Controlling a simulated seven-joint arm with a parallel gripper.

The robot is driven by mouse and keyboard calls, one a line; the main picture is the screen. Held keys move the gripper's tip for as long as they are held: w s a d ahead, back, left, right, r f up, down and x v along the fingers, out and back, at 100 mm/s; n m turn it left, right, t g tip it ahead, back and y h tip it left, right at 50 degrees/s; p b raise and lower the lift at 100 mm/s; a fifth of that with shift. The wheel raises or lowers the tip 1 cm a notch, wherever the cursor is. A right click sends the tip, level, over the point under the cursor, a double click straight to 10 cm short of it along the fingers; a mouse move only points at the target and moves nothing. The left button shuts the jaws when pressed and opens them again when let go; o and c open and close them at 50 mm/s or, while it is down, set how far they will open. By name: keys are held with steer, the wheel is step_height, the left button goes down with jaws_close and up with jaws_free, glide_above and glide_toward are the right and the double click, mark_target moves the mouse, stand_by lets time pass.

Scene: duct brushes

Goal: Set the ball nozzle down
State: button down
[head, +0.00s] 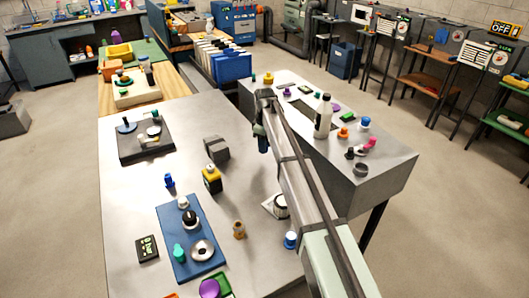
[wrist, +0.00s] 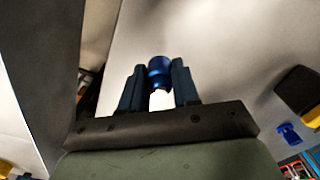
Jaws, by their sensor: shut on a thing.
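My gripper (wrist: 158,85) is shut on the ball nozzle (wrist: 159,67), a shiny blue rounded piece with a pale part below it. It sits between the two dark blue fingers in the wrist view. In the head view my gripper (head: 263,144) points down over the right side of the grey metal table (head: 250,112). The nozzle is too small and covered there to make out. I cannot tell its exact height above the table.
A grey block (head: 216,149) and a yellow-and-black block (head: 211,179) stand left of my gripper. A blue fitting (head: 169,181) and a blue tray (head: 178,222) with several parts are nearer. A second table (head: 385,165) with a white bottle (head: 323,116) is at right. The tabletop behind the grey block is bare.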

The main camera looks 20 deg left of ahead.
steer(key=shift+f, duration=1.8)
steer(key=c, duration=0.8)
jaws_free()
steer(key=shift+f, duration=0.1)
step_height(320, 180, up, 12)
steer(key=shift+r, duration=0.15)
